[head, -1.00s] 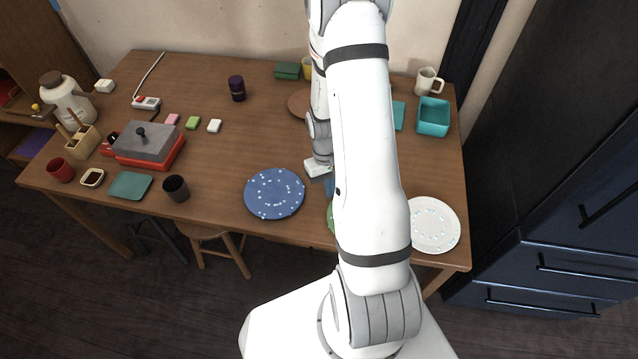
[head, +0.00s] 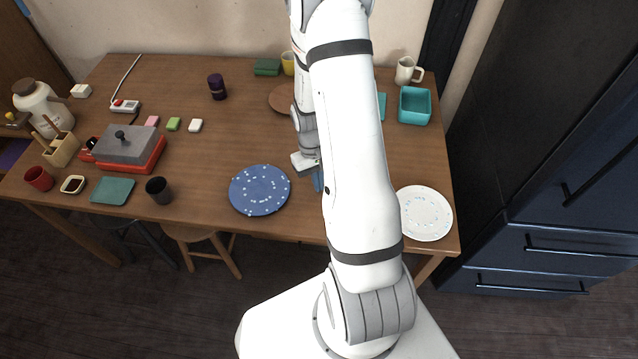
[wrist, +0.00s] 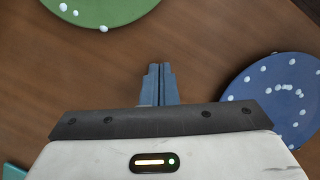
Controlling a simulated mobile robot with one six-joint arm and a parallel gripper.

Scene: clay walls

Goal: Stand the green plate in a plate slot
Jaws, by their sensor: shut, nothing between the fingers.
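The green plate (wrist: 100,8) lies at the top left of the wrist view, with white dots on its rim and its far part cut off by the frame edge. In the head view my arm hides it. My gripper (wrist: 158,72) has its two blue-grey fingers together, with nothing between them. They point at bare table between the green plate and the blue plate. In the head view my gripper (head: 318,180) is partly hidden by my arm, just right of the blue plate. I cannot make out a plate slot in either view.
A blue dotted plate (head: 260,190) lies left of my gripper; it also shows in the wrist view (wrist: 275,95). A white plate (head: 425,213) lies near the right front edge. A teal bin (head: 414,106) and a mug (head: 407,71) stand behind. The table's middle is mostly clear.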

